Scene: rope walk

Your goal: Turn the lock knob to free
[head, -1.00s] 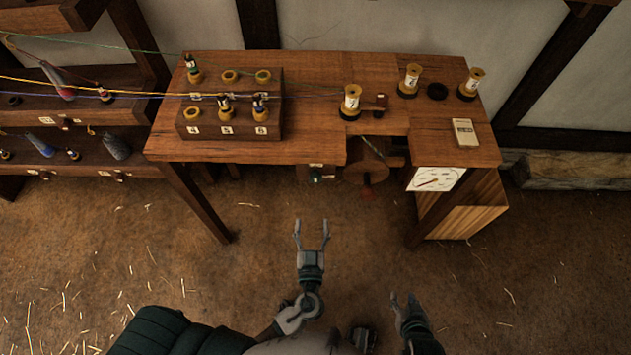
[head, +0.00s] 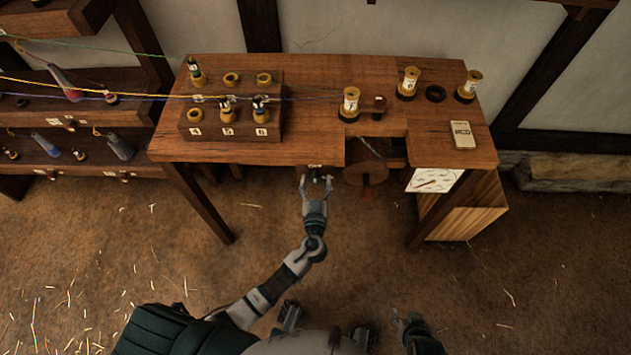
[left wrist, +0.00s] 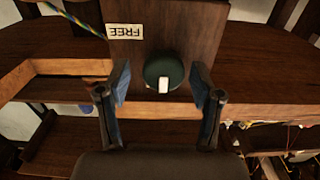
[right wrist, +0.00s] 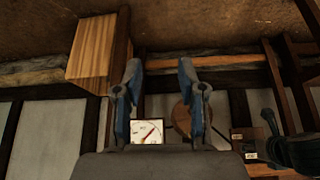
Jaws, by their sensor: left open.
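The lock knob (left wrist: 160,72) is a dark green round knob with a white mark, on a wooden panel in the left wrist view. A label reading FREE (left wrist: 125,31), upside down there, is on the panel up and left of the knob. My left gripper (left wrist: 162,88) is open, with its fingers on either side of the knob; I cannot tell whether they touch it. In the head view the left gripper (head: 316,184) reaches the table's front edge, at the knob. My right gripper (right wrist: 160,80) is open and empty, low in front of the table.
The wooden table (head: 300,70) carries a numbered block (head: 230,132) with bobbins, several spools and a white box (head: 462,134). A round wooden wheel (head: 366,173) is just right of the left gripper. A dial (head: 434,180) hangs at the front right.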

